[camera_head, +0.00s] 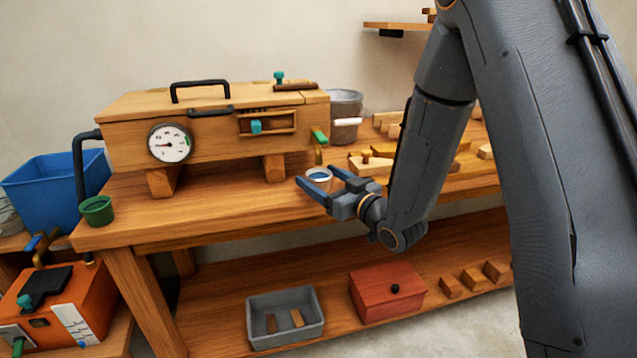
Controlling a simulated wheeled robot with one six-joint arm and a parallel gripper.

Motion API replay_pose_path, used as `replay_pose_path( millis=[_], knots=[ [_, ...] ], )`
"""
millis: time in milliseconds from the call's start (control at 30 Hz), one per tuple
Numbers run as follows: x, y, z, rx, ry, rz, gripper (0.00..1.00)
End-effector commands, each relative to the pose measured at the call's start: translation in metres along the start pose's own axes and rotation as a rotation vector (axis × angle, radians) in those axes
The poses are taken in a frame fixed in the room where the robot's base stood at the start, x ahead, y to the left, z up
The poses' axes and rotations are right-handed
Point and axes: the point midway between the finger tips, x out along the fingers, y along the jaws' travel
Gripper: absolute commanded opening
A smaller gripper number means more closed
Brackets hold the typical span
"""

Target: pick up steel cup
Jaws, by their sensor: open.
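A small round cup (320,175) with a pale rim and a dark blue inside stands on the wooden bench top, below the spout at the right end of the wooden machine. It looks like the steel cup, but it is too small to be sure of its metal. My gripper (317,175) is open, its two blue-grey fingers reaching in from the lower right. The fingertips show on either side of the cup, and the near finger hides part of its lower side. Whether either finger touches the cup I cannot tell.
The wooden machine (215,135) with a dial stands behind and left of the cup. Wood blocks (372,166) lie close to the right. A green cup (97,210) sits at the bench's left corner.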

Motion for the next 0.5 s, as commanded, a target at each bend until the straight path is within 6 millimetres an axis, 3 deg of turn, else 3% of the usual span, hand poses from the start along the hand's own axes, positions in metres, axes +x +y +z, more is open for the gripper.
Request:
replay_pose_path(
  millis=[300, 500],
  knots=[
    [0.041, -0.005, -0.006, 0.001, -0.001, 0.0, 0.71],
    [0.046, -0.004, -0.005, 0.001, -0.001, 0.001, 0.71]
  ],
)
